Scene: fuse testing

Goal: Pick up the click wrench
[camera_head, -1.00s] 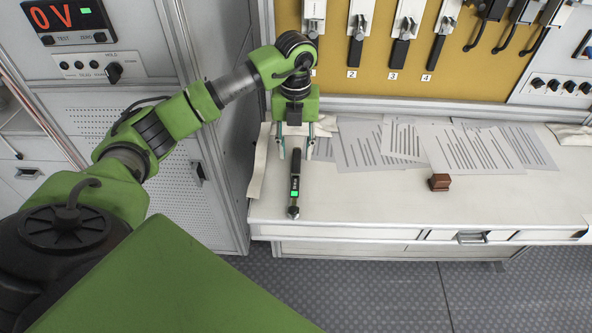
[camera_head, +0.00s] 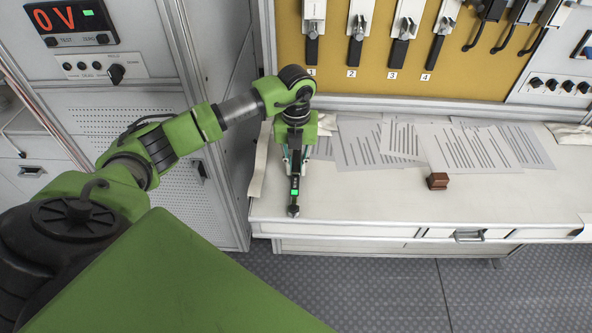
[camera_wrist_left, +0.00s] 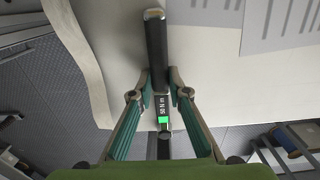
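The click wrench (camera_head: 294,196) is a slim black tool with a small green display. It lies on the white workbench near the left end, its narrow end toward the front edge. My left gripper (camera_head: 295,172) is down over it, with the fingers drawn in on both sides. In the left wrist view the click wrench (camera_wrist_left: 156,50) runs between the fingertips of my left gripper (camera_wrist_left: 158,82), which close against the sides of its black grip. The display reads upright along the shaft between the fingers. My right gripper is not in view.
The white workbench (camera_head: 370,205) holds several printed sheets (camera_head: 465,147) and a small brown block (camera_head: 437,181) to the right. A yellow panel (camera_head: 385,75) with numbered switches stands behind. A grey cabinet with a red 0V display (camera_head: 68,20) is at the left.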

